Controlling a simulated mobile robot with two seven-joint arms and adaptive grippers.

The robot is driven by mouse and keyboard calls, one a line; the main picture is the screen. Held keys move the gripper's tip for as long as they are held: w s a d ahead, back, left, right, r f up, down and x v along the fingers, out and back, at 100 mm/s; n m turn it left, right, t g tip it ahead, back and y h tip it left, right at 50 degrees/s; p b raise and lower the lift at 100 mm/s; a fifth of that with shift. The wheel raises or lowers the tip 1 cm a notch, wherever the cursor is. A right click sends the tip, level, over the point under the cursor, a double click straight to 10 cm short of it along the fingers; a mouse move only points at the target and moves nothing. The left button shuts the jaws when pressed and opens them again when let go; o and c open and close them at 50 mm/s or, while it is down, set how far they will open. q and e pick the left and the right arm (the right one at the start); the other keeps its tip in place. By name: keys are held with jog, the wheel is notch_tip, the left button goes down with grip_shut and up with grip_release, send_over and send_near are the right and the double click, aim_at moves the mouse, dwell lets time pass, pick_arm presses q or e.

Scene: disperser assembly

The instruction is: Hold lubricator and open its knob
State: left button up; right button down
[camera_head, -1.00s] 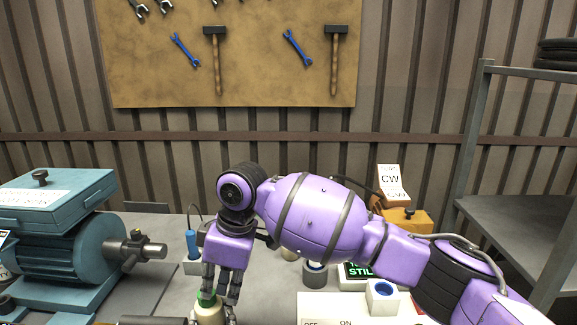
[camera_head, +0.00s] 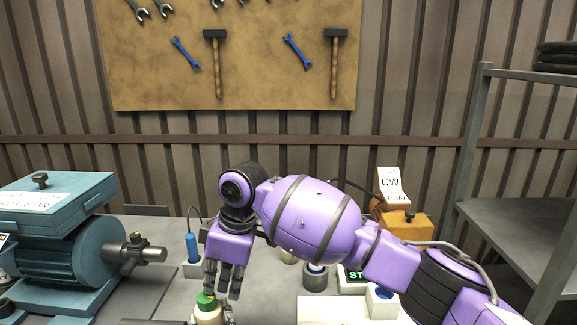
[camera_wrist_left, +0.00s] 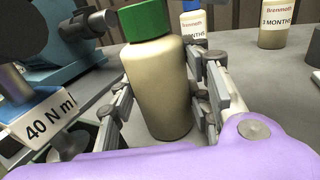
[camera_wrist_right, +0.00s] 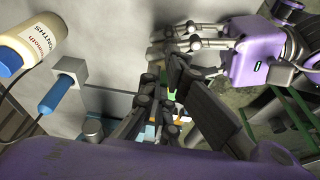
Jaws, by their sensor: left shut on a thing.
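The lubricator, a cream bottle with a green knob, stands upright in the left wrist view (camera_wrist_left: 160,90). My left gripper (camera_wrist_left: 165,100) is shut around its body, with a finger on each side. In the head view the lubricator (camera_head: 206,313) is at the bottom edge, its green knob (camera_head: 205,302) showing under my right gripper (camera_head: 223,290). My right gripper points down just above the knob, with its fingers apart. In the right wrist view a bit of green (camera_wrist_right: 173,96) shows beyond the right fingers, mostly hidden by them.
A blue motor (camera_head: 60,250) with a shaft stands at the left. A blue-handled tool in a holder (camera_head: 192,250) stands behind the lubricator. An orange box with a CW sign (camera_head: 405,226) and a white block (camera_head: 381,300) are at the right. Labelled bottles (camera_wrist_left: 272,25) stand farther back.

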jog(key=shift+w+d+f, duration=0.1)
jog(key=shift+d+f, duration=0.2)
jog(key=shift+f, duration=0.1)
jog(key=a+v, duration=0.1)
jog(key=v, duration=0.5)
jog(key=shift+r, duration=0.35)
jog(key=shift+a, duration=0.15)
send_over(217, 315)
jog(key=d, duration=0.2)
jog(key=shift+d+x, duration=0.25)
jog(key=shift+x, duration=1.25)
jog(key=shift+d+x, duration=0.2)
jog(key=shift+x, duration=1.3)
jog(key=shift+f, duration=0.1)
